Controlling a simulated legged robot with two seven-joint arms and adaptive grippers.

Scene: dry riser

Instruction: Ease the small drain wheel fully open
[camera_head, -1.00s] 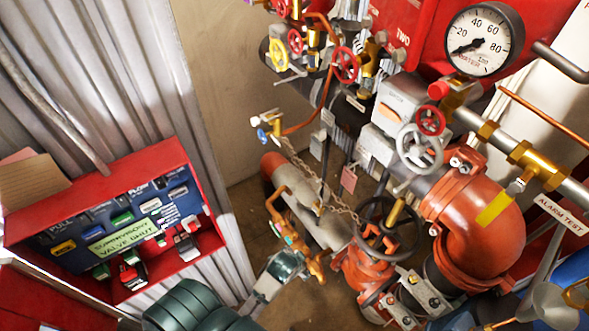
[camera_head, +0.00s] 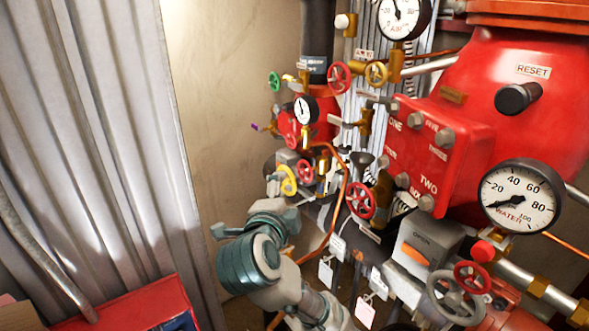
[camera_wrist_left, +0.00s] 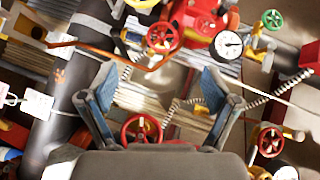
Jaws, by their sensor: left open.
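Several small handwheels show, and I cannot tell which is the drain wheel. In the left wrist view, a red wheel (camera_wrist_left: 142,130) is low between the finger bases, partly hidden by the gripper body. Another red wheel (camera_wrist_left: 163,37) is beyond the fingertips, and a green wheel (camera_wrist_left: 272,20) is at upper right. My left gripper (camera_wrist_left: 158,82) is open and empty, its two blue-padded fingers wide apart. In the head view, my left arm reaches up beside the pipework, near a yellow wheel (camera_head: 288,180) and a red wheel (camera_head: 305,171). My right gripper is out of view.
A large red valve body (camera_head: 450,150) fills the right, with a water gauge (camera_head: 520,197) and a grey wheel (camera_head: 458,298). A copper pipe (camera_head: 343,190) runs close to my left arm. Corrugated wall (camera_head: 90,150) stands left; bare wall lies between.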

